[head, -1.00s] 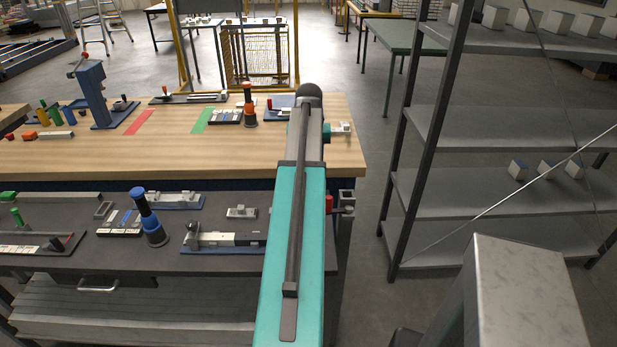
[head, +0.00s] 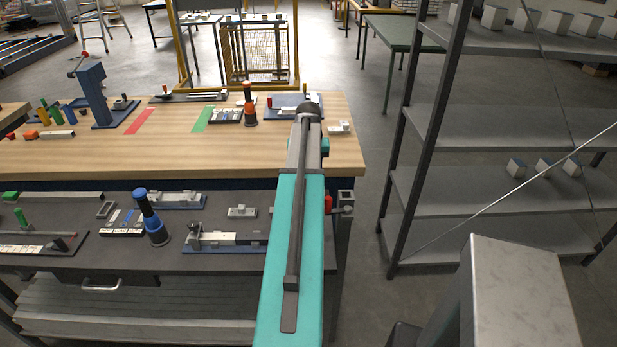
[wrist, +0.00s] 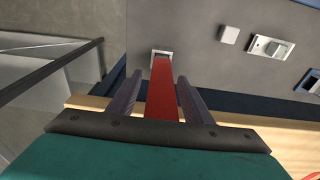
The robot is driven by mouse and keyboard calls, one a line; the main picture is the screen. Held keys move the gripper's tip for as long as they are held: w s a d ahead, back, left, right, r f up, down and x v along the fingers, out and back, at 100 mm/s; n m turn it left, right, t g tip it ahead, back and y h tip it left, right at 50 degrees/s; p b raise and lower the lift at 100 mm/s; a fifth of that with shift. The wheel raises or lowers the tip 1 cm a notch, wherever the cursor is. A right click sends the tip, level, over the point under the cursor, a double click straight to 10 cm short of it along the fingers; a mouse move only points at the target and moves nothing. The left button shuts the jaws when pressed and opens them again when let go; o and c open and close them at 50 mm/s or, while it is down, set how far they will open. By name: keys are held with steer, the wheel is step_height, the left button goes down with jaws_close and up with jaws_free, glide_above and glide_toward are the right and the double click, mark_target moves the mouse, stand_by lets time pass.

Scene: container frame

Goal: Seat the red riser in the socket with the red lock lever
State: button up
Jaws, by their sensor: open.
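In the wrist view a long red bar (wrist: 162,92), which looks like the red riser, stands between the two grey fingers of my gripper (wrist: 160,95). The fingers are apart, with gaps visible on both sides of the bar. The bar's far end meets a small pale square piece (wrist: 160,54); whether it sits in it cannot be told. In the head view a red piece (head: 328,204) shows just right of my arm, beside a grey block (head: 346,198). My fingers are hidden there behind the arm. A blue-based fixture (head: 286,112) with a small red part stands at the back right; its lever is unclear.
The wooden bench (head: 220,155) holds several fixtures along its back. The dark lower bench (head: 110,255) in front holds blue-based fixtures and a blue-topped post (head: 150,215). Metal shelving (head: 455,190) stands to the right. The wood's middle is clear.

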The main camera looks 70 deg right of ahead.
jaws_close()
stand_by(0.3)
steer(key=shift+r, duration=0.1)
steer(key=shift+r+b, duration=1.45)
steer(key=shift+r, duration=3.5)
